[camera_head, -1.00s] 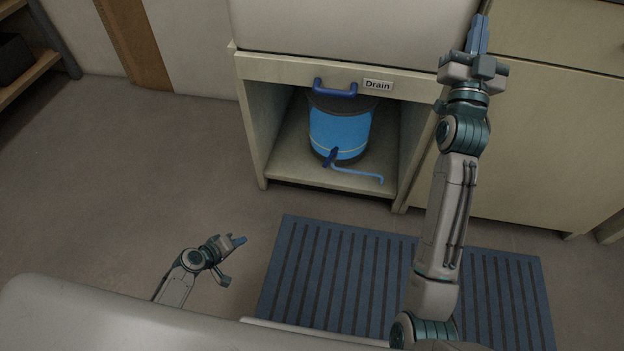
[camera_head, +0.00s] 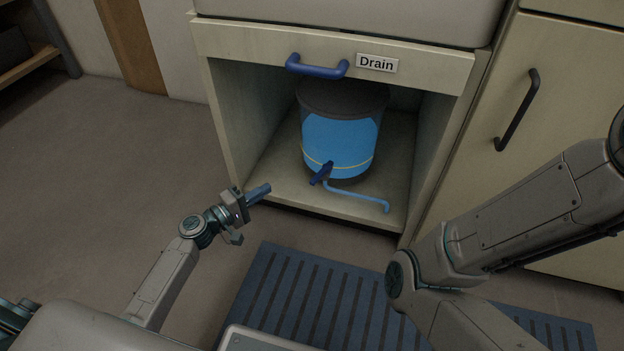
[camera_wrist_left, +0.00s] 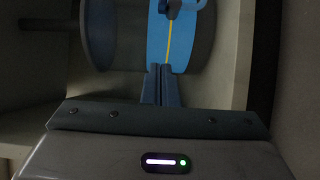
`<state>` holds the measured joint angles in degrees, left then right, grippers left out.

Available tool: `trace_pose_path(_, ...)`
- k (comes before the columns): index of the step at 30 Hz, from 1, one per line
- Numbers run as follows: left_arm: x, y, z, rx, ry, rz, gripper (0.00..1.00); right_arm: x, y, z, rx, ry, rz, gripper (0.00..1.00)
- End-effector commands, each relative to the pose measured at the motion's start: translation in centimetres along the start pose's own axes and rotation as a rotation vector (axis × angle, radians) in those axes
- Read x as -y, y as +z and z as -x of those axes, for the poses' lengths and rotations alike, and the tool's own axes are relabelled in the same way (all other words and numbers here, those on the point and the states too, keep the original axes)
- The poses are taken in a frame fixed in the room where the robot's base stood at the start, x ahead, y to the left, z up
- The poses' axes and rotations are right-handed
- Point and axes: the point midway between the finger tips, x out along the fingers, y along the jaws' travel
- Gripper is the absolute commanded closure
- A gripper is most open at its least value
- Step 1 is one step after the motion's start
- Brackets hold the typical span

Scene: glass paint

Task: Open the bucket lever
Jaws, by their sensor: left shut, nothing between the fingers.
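The bucket (camera_head: 341,135) stands on the floor of an open cabinet under the sink, with blue liquid, a yellow line and a dark lid. Its dark blue lever (camera_head: 321,174) sits low on the front, at the start of a light blue spout pipe (camera_head: 360,195). My left gripper (camera_head: 266,189) is shut and empty, left of the lever and apart from it, near the cabinet's front edge. In the left wrist view its fingers (camera_wrist_left: 161,84) point toward the bucket (camera_wrist_left: 178,45), with part of the blue lever at the top edge. My right gripper is outside the views.
A blue drawer handle (camera_head: 317,68) and a Drain label (camera_head: 377,63) are above the cabinet opening. The cabinet's side walls flank the bucket. A blue ribbed mat (camera_head: 300,295) lies in front. Open floor is at left. My right arm covers the lower right.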

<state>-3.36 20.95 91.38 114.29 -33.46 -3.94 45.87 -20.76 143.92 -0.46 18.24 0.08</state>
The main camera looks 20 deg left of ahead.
Motion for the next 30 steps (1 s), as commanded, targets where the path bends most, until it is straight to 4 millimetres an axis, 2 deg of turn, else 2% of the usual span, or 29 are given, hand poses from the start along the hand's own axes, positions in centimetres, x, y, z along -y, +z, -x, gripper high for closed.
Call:
trace_pose_path(5, 0.0, 0.0, -2.7, 0.000, 0.004, 0.001, 1.00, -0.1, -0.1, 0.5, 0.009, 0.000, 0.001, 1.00)
trace_pose_path(15, 0.2, 0.0, -9.9, 0.000, 0.002, 0.001, 1.00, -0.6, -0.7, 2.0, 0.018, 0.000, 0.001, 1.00)
trace_pose_path(21, 0.1, 2.9, -10.3, 0.001, -0.001, 0.001, 1.00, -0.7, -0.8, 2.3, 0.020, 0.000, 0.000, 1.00)
trace_pose_path(30, 0.0, 3.9, -10.6, 0.000, -0.002, 0.000, 1.00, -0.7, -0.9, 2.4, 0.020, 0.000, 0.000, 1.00)
